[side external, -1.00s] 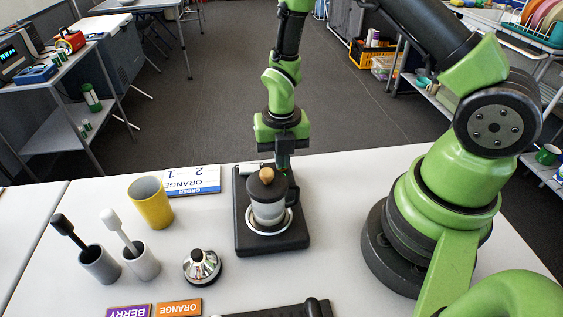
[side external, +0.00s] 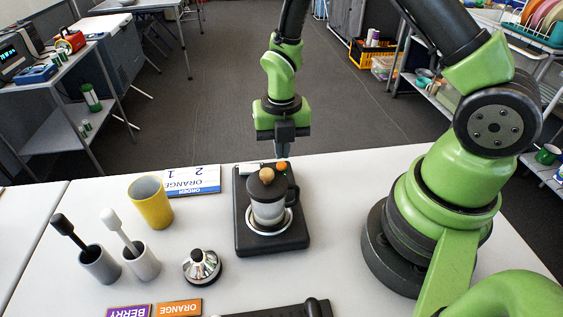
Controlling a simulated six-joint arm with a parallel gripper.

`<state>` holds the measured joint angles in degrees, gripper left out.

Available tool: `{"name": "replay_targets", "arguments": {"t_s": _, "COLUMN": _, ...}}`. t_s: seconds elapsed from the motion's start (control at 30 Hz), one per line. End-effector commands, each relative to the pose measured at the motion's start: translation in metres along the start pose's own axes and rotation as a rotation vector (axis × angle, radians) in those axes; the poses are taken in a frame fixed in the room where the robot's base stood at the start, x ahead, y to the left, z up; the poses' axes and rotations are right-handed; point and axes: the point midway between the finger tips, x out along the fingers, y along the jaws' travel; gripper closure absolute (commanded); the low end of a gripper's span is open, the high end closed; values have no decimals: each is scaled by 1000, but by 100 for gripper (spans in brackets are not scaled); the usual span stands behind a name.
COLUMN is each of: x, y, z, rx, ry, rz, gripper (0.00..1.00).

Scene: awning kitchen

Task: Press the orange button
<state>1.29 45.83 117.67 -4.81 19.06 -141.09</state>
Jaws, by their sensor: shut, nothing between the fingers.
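The orange button (side external: 281,167) is a small orange spot on the back right of a black base unit (side external: 242,236). A grey and black jug with a tan knob (side external: 266,205) stands on the front of this unit. My gripper (side external: 283,153) points down just above and behind the button, with its fingers together and empty. It looks apart from the button, and the button's top is in plain view.
A white order card (side external: 193,180), a yellow cup (side external: 150,201) and two grey cups (side external: 100,265) (side external: 142,262) holding stirrers stand to the left. A shiny metal piece (side external: 202,266) and orange (side external: 179,308) and purple (side external: 128,311) labels lie in front.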

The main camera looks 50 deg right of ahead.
Motion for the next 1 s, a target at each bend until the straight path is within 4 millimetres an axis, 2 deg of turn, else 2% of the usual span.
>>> {"name": "replay_targets", "arguments": {"t_s": 1.0, "x": -24, "y": 0, "z": 0, "rx": 0, "ry": 0, "rz": 0, "gripper": 100}}
